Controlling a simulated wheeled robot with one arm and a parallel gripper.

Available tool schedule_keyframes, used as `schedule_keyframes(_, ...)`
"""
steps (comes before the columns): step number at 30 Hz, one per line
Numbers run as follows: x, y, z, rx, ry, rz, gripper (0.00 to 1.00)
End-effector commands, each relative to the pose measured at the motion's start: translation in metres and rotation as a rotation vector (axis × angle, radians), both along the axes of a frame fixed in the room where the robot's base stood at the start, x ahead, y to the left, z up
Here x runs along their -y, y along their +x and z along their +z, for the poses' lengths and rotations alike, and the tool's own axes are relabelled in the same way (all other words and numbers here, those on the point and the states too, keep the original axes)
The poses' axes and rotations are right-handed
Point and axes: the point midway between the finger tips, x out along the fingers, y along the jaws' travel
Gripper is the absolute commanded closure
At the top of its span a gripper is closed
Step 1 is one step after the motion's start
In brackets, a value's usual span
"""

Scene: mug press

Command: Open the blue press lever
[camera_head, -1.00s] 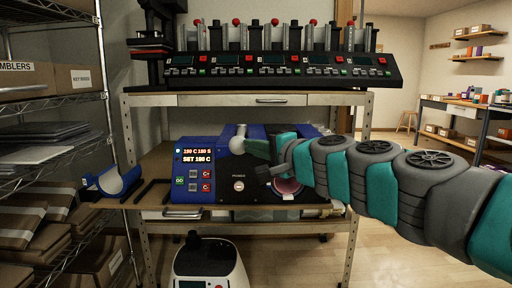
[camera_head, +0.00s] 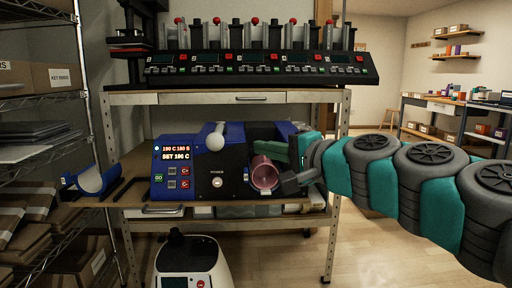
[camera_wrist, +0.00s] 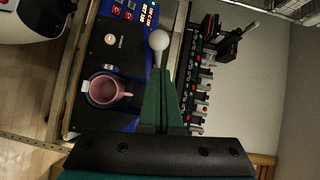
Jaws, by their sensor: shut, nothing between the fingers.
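The blue press (camera_head: 172,172) stands on the bench with its lit control panel facing me. Its lever is the pale grey bar with a round knob (camera_head: 215,141) at the top of the press; it also shows in the wrist view (camera_wrist: 158,41). A pink mug (camera_head: 264,173) sits in the press, with its open end towards me; it shows in the wrist view (camera_wrist: 103,89) too. My gripper (camera_head: 277,149) is right of the lever knob, above the mug, apart from the knob. Its green fingers (camera_wrist: 166,75) are shut and empty, pointing towards the lever in the wrist view.
A long black rack of presses (camera_head: 255,68) stands on the shelf above. A blue curved cradle (camera_head: 95,182) lies at the left of the bench. A wire shelf (camera_head: 40,130) with boxes is further left. A white rounded machine (camera_head: 193,265) stands below in front.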

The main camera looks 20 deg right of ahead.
Motion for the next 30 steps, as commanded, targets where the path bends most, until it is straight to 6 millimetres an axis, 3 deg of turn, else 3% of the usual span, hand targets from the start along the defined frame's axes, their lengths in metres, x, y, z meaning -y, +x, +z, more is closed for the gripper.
schedule_keyframes(6,0.002,-0.012,0.000,-0.001,0.000,0.000,1.00)
schedule_keyframes(23,0.000,-0.013,0.000,-0.004,-0.005,0.004,1.00)
schedule_keyframes(26,-0.014,-0.013,-0.012,-0.031,-0.048,0.037,1.00)
schedule_keyframes(30,-0.063,-0.021,-0.058,-0.135,-0.209,0.171,1.00)
